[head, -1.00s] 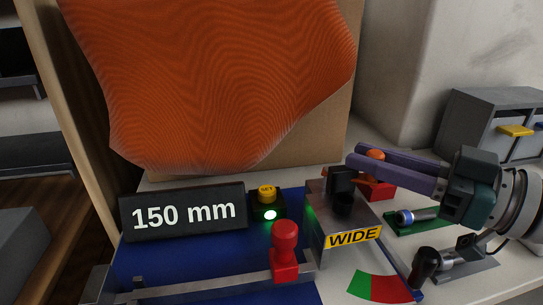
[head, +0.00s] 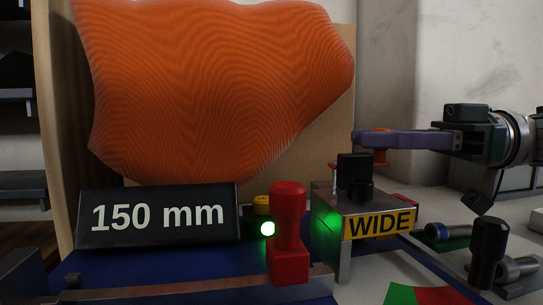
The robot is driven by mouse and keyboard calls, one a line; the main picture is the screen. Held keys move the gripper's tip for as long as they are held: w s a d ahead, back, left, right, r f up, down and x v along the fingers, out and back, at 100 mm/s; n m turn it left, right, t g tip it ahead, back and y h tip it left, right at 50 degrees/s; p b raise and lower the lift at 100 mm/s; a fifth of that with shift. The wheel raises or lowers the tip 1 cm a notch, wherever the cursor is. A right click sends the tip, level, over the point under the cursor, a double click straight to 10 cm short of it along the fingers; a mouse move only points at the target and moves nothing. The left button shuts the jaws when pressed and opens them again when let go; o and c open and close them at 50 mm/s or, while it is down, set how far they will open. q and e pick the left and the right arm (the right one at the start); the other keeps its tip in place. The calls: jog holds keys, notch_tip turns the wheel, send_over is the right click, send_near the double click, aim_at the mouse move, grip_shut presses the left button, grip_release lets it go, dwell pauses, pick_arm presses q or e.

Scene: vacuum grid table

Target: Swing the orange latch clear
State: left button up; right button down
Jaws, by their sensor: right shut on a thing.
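The orange latch (head: 379,157) stands at the far edge of the metal block (head: 330,205) labelled WIDE; small parts of it show above and below my fingers. My right gripper (head: 371,138) comes in from the right with purple fingers, shut on the latch. The fingers hide the latch's middle, and a black knob (head: 354,176) on the block hides part of what lies behind. My left gripper is not in view.
A black sign (head: 158,216) reads 150 mm. A black-knobbed lever (head: 488,245) stands at right. A large orange rippled sheet (head: 215,90) fills the back.

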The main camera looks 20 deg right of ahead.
dwell(0.4)
jog(key=c, duration=1.1)
grip_release()
jog(key=o, duration=0.4)
